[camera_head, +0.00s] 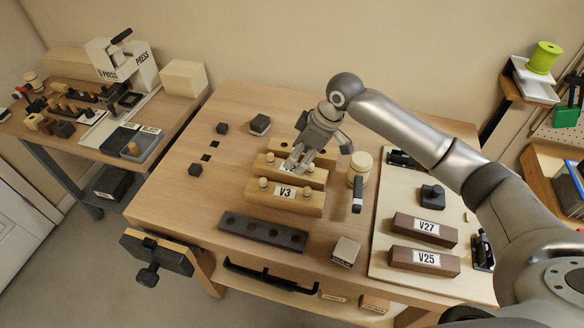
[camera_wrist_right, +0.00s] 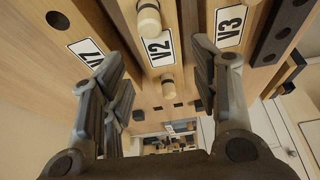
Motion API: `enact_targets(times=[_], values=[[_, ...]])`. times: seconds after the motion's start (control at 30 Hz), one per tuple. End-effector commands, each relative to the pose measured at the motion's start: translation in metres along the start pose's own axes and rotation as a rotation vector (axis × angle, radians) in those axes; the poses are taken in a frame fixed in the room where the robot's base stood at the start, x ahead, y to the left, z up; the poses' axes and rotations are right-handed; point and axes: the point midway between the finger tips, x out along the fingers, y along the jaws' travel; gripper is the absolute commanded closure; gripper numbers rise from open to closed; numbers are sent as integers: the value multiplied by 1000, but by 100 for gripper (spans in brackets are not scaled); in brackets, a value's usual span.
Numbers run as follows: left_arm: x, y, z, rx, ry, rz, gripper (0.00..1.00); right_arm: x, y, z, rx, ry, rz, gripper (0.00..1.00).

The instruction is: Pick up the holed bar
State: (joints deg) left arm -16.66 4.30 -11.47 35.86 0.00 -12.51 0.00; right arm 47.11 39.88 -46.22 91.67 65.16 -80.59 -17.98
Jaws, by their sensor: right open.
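A dark bar with several round holes (camera_head: 263,232) lies on the wooden bench in front of the V3 block; it also shows at the right of the right wrist view (camera_wrist_right: 283,32). A light wooden bar labelled V1 (camera_wrist_right: 50,45), with dark holes, is at the left of the wrist view; in the head view its end (camera_head: 350,153) shows behind my gripper. My right gripper (camera_head: 292,166) is open and empty over the middle row. In the wrist view its fingers (camera_wrist_right: 165,100) stand either side of the pegged V2 block (camera_wrist_right: 160,50). My left gripper is not in view.
The pegged V3 block (camera_head: 285,197) stands between the V2 block and the dark bar. A wooden mallet (camera_head: 359,170) is right of the blocks. A pale board (camera_head: 380,262) at right carries blocks V27 (camera_head: 424,229) and V25 (camera_head: 422,260). The bench's left front is clear.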

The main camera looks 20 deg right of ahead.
Motion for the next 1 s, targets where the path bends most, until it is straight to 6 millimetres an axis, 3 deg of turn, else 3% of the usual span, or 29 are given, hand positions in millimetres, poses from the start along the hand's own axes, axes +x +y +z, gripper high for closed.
enact_targets(times=[0.13,0.27,0.6,0.87,1.0], values=[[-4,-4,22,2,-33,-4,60,17,0,-1,0,1,0,45],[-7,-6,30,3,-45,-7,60,26,0,0,1,-2,0,45],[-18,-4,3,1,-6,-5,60,70,1,2,0,-1,1,45],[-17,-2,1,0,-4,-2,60,74,2,2,-1,0,2,45],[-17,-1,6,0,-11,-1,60,74,2,2,-1,0,2,60]])
